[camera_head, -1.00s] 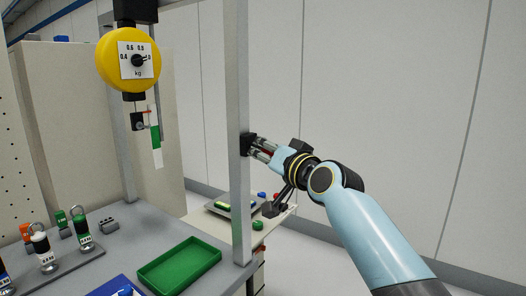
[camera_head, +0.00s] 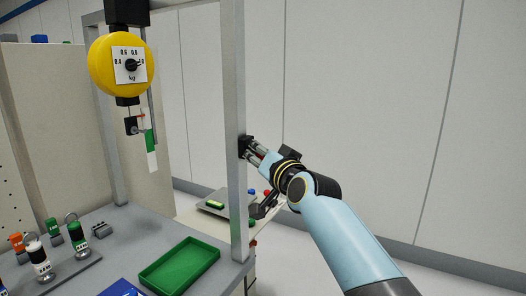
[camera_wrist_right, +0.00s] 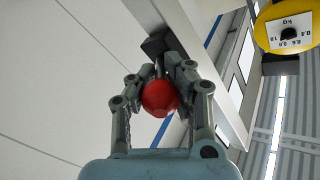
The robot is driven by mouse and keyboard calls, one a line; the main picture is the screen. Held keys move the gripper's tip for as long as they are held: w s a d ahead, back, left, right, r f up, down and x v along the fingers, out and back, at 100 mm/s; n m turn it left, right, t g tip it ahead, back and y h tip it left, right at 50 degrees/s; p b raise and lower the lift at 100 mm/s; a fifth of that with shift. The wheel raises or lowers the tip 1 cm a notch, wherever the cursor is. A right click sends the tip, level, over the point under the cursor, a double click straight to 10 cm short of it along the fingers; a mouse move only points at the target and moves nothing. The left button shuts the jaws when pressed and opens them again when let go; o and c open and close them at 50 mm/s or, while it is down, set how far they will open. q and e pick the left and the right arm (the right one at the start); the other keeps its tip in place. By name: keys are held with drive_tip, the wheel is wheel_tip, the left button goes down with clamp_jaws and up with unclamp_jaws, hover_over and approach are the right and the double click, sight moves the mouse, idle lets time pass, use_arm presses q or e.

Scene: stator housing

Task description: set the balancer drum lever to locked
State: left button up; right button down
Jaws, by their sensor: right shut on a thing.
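The yellow balancer drum (camera_head: 105,67) with a white kg dial hangs at the upper left in the head view. It also shows at the upper right of the wrist view (camera_wrist_right: 268,38). A black mount (camera_head: 243,147) sits on the grey upright post. A short metal lever rod (camera_wrist_right: 159,70) comes out of a black mount and ends in a red ball knob (camera_wrist_right: 160,98). My right gripper (camera_head: 255,152) is at the post, its fingers shut around the red knob. The lever's setting cannot be read. My left gripper is out of view.
The grey post (camera_head: 237,190) stands directly beside my right gripper. A green tray (camera_head: 180,267) and several small weights, such as a green-topped one (camera_head: 77,238), are on the bench. A scale (camera_head: 214,203) stands behind. Open floor lies at the right.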

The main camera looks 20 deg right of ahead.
drive_tip(key=shift+f, duration=0.1)
drive_tip(key=c, duration=1.2)
unclamp_jaws()
drive_tip(key=shift+o, duration=1.1)
drive_tip(key=shift+a, duration=0.15)
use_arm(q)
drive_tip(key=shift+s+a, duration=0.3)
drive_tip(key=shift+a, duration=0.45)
use_arm(e)
drive_tip(key=shift+s, duration=0.25)
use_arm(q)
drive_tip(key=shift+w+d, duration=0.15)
use_arm(e)
drive_tip(key=s+d, duration=0.1)
drive_tip(key=s, duration=1)
drive_tip(key=shift+s+d, duration=0.25)
drive_tip(key=shift+d, duration=0.1)
